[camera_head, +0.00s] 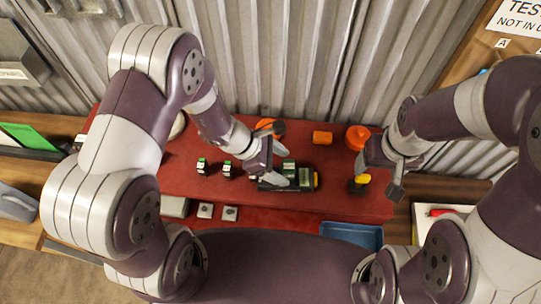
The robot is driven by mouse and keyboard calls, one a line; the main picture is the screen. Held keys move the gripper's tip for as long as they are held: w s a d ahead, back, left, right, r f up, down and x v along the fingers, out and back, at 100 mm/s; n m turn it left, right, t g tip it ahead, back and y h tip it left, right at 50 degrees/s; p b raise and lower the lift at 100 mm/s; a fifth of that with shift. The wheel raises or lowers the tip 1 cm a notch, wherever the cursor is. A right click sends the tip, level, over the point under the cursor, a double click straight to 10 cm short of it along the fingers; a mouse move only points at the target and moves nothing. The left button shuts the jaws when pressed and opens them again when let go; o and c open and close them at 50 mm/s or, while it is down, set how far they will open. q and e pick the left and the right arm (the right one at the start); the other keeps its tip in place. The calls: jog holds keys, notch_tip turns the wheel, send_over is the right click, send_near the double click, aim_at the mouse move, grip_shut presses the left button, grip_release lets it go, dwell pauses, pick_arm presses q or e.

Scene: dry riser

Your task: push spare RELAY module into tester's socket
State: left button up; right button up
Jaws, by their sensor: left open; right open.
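A dark tester-like block (307,180) with green parts on top lies on the red work surface, partly hidden behind my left gripper. My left gripper (279,177) is open, its fingers over the left part of that block; I cannot tell whether they touch it. Two small dark modules with green and white tops, one on the left (202,167) and another beside it (227,170), stand upright left of the block. Their labels are too small to read, so I cannot tell which is RELAY. My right gripper (383,177) is open, right of a small yellow-and-black item (360,183).
The red surface (180,185) backs onto a corrugated metal wall. An orange cylinder (322,137) and a larger orange item (357,137) stand at the back. A blue tray (352,236) sits front right.

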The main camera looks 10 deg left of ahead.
pick_arm(q)
jog(key=v, duration=1.1)
jog(key=shift+s+a+r, duration=0.1)
jog(key=s+a+f+m+y+b, duration=0.1)
jog(key=a+m+y+b, duration=0.2)
jog(key=m, duration=0.6)
jog(key=s+a+f+m+y+b, duration=0.1)
jog(key=s+a+m+y+b, duration=0.1)
jog(key=m, duration=0.8)
jog(key=a+y+b, duration=0.1)
jog(key=a+y, duration=0.1)
jog(key=a, duration=0.1)
jog(key=shift+s+a+f+t+y, duration=0.3)
jog(key=shift+a+f+t+y, duration=0.05)
jog(key=shift+a+t+y, duration=0.05)
jog(key=shift+s, duration=0.1)
